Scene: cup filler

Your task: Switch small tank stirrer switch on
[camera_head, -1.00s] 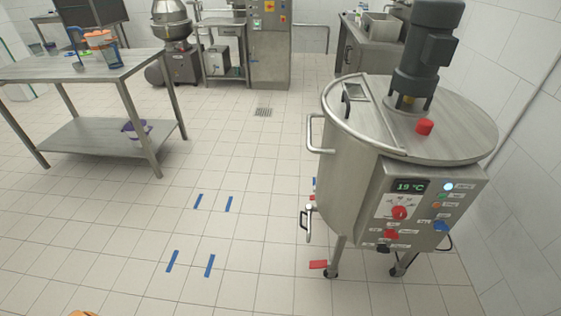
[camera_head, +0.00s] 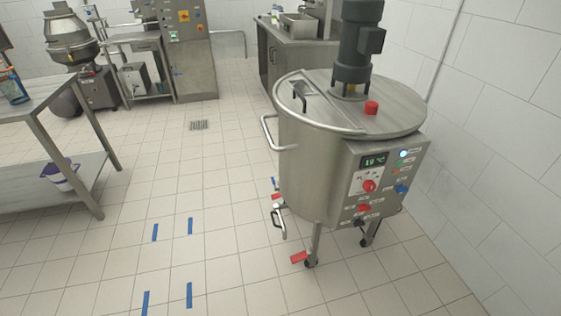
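The small tank (camera_head: 310,165) is a round steel vessel on wheeled legs, right of centre, with a dark stirrer motor (camera_head: 357,45) upright on its lid. Its control panel (camera_head: 385,180) faces front right. The panel has a display (camera_head: 374,161) reading about 19 °C, a lit white-blue light (camera_head: 403,154), a red knob (camera_head: 369,186), a lower red knob (camera_head: 364,208) and a blue knob (camera_head: 401,188). The labels are too small to read, so I cannot tell which is the stirrer switch. Neither gripper is in view.
A steel table (camera_head: 52,92) stands at left, with a purple-white container (camera_head: 61,175) on its lower shelf. A steel counter (camera_head: 290,50) is behind the tank. A white wall (camera_head: 500,130) closes the right side. The tiled floor (camera_head: 210,170) with blue tape marks is open in the middle.

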